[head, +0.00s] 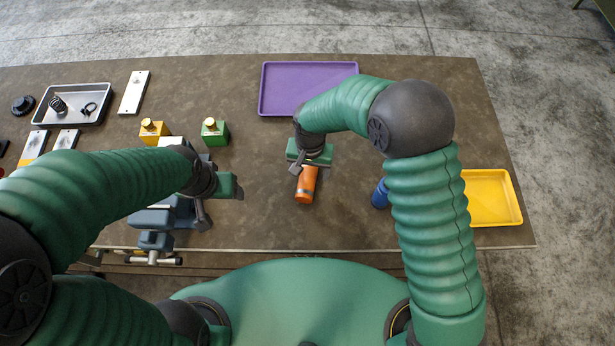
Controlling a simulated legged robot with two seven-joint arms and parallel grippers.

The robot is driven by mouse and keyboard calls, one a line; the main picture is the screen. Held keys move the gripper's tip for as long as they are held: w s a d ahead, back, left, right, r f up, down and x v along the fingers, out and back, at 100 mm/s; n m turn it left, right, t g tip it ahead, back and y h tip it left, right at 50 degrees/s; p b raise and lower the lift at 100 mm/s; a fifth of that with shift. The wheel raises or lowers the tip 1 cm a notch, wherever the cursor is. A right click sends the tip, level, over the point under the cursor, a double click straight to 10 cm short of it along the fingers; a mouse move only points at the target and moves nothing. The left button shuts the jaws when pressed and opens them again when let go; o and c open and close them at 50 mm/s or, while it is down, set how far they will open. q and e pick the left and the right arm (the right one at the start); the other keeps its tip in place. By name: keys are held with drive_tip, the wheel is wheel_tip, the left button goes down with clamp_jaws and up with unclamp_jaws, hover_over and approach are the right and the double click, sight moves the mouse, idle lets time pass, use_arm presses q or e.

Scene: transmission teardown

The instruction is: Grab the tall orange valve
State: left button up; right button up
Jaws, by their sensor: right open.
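The orange valve (305,187) is a cylinder with a dark band, in the middle of the table near its front edge. My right gripper (298,166) is over the far end of the valve. It is open, with a finger beside the valve's top; the far finger is hidden. My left gripper (208,217) is to the left, over the grey-blue vise, with a finger pointing down. I cannot tell how far its jaws are apart.
A purple tray (268,92) lies at the back and a yellow tray (492,221) at the right. A blue part (379,195) stands by my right arm. A blue vise (152,219), yellow block (154,134) and green block (214,135) are left. A grey tray (92,88) is far left.

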sight(310, 179)
drive_tip(key=f, duration=0.2)
drive_tip(key=f+p, duration=0.1)
drive_tip(key=shift+s+f+p, duration=0.3)
drive_tip(key=shift+s+f, duration=0.1)
drive_tip(key=shift+w+a+f, duration=0.15)
drive_tip(key=shift+a+f, duration=0.1)
drive_tip(key=shift+a, duration=0.4)
drive_tip(key=shift+c, duration=0.4)
drive_tip(key=shift+w+a, duration=0.1)
drive_tip(key=shift+a, duration=0.05)
drive_tip(key=shift+c, duration=1.1)
drive_tip(key=shift+d, duration=0.3)
drive_tip(key=c, duration=0.5)
drive_tip(key=shift+d, duration=0.3)
drive_tip(key=c, duration=0.5)
drive_tip(key=shift+c, duration=1.1)
use_arm(q)
drive_tip(key=shift+a+v, duration=0.25)
drive_tip(key=shift+v, duration=0.9)
use_arm(e)
drive_tip(key=shift+a+r, duration=0.15)
drive_tip(key=shift+a, duration=0.2)
clamp_jaws()
